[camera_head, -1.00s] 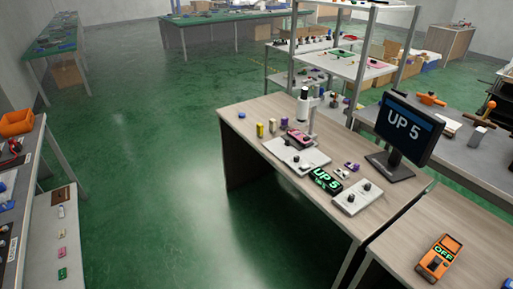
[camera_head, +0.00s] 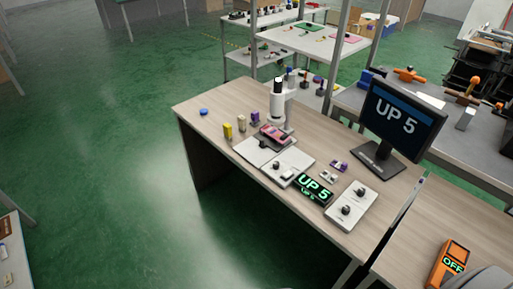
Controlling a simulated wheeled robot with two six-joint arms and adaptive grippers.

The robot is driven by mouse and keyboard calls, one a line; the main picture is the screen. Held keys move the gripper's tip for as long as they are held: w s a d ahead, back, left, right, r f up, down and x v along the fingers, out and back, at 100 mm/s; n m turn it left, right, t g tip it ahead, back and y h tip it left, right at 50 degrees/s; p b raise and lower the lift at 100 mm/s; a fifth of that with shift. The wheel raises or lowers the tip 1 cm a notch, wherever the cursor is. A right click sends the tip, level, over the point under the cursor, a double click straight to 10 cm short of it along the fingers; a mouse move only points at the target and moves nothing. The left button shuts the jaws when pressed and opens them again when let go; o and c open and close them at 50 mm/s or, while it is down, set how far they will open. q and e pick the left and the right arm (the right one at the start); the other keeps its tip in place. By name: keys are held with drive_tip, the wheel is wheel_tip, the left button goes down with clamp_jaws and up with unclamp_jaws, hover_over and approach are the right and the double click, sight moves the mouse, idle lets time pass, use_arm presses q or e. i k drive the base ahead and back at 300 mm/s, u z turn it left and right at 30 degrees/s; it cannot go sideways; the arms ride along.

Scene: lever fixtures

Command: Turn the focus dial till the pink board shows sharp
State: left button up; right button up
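A pink board (camera_head: 275,133) lies on the stage under a white microscope (camera_head: 279,104) on the wooden table. The white microscope base (camera_head: 292,161) carries a black knob (camera_head: 276,165) at its front. A separate white box (camera_head: 340,217) to the right carries two black knobs, one nearer (camera_head: 346,210) and one farther (camera_head: 360,193). I cannot tell which knob is the focus dial. A monitor (camera_head: 398,119) and a small green-lit display (camera_head: 313,189) both read "UP 5". No picture of the board shows on the monitor. Neither of my grippers is in view.
Yellow (camera_head: 227,130) and purple (camera_head: 255,117) small blocks and a blue disc (camera_head: 204,112) stand on the wooden table (camera_head: 205,132). An orange device (camera_head: 450,262) reading "OFF" lies on the neighbouring table. Green floor (camera_head: 90,150) is open to the left.

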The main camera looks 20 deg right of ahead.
sight(277, 165)
drive_tip(key=z, duration=0.4)
drive_tip(key=i, duration=0.8)
drive_tip(key=z, duration=0.7)
